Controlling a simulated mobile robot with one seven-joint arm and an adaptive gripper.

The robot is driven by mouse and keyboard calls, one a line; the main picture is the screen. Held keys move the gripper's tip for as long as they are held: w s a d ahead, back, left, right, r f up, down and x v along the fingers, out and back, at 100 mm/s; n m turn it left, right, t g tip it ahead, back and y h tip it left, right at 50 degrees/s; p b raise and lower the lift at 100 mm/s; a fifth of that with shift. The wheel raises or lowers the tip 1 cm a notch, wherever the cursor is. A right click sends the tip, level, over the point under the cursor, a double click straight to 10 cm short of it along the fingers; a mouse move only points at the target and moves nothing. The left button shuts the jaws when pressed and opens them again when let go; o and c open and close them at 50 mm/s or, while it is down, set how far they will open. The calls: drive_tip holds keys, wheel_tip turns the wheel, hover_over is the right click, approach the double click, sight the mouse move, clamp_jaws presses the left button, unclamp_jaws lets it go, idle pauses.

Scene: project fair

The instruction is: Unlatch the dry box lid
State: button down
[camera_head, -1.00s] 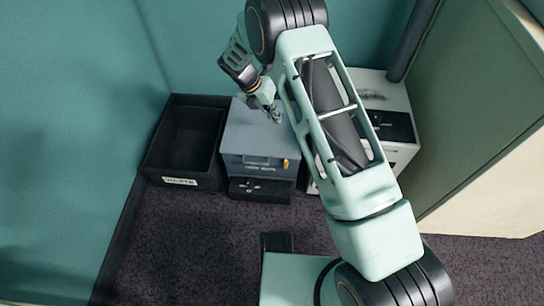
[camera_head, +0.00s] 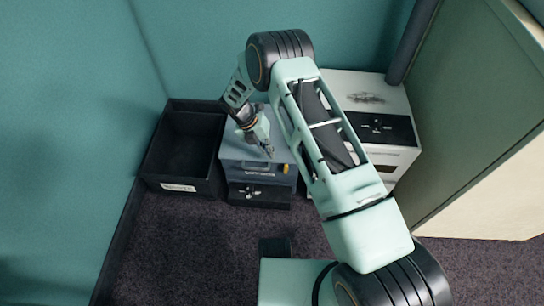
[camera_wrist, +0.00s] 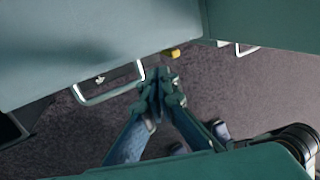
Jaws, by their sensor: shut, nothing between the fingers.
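The dry box (camera_head: 236,150) is a grey-blue box with a printed label on its front, seen in the head view left of my forearm. A yellow latch (camera_head: 286,168) sits at the right of its front face; it also shows in the wrist view (camera_wrist: 174,53), just beyond my fingertips. A pale handle (camera_wrist: 110,85) stands out from the front in the wrist view. The lid looks closed. My gripper (camera_head: 268,150) is shut and empty, over the front part of the box. In the wrist view my fingertips (camera_wrist: 160,76) are close to the latch; contact cannot be told.
An open black bin (camera_head: 185,145) with a white label stands left of the box. A black unit (camera_head: 258,195) is under it. A white machine with a dark panel (camera_head: 365,90) stands to the right, near a cabinet (camera_head: 500,120).

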sight(286, 168)
drive_tip(key=b+x, duration=0.2)
drive_tip(key=x, duration=0.6)
drive_tip(key=shift+s+d+r, duration=0.1)
idle(0.3)
